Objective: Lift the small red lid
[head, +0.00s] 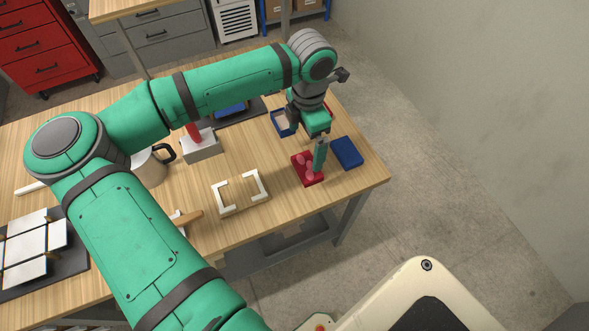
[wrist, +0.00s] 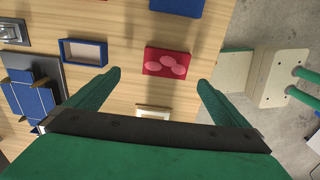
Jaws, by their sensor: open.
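The small red lid (head: 313,181) lies flat on the wooden table near its right end, with pink rounded bumps on its top. In the wrist view the red lid (wrist: 151,66) sits ahead of the fingers, roughly midway between them, and nothing is gripped. My gripper (head: 320,153) points down above the lid, and its finger hides part of it in the head view. In the wrist view my gripper (wrist: 159,77) shows two green fingers spread wide apart. Its exact height above the lid is hard to tell.
A blue flat piece (head: 347,153) lies just right of the red lid, close to the table edge. A blue-sided open box (wrist: 83,53) stands to the left. A cream frame (head: 240,208), a grey block with a red post (head: 201,146) and a mug (head: 149,167) are further left.

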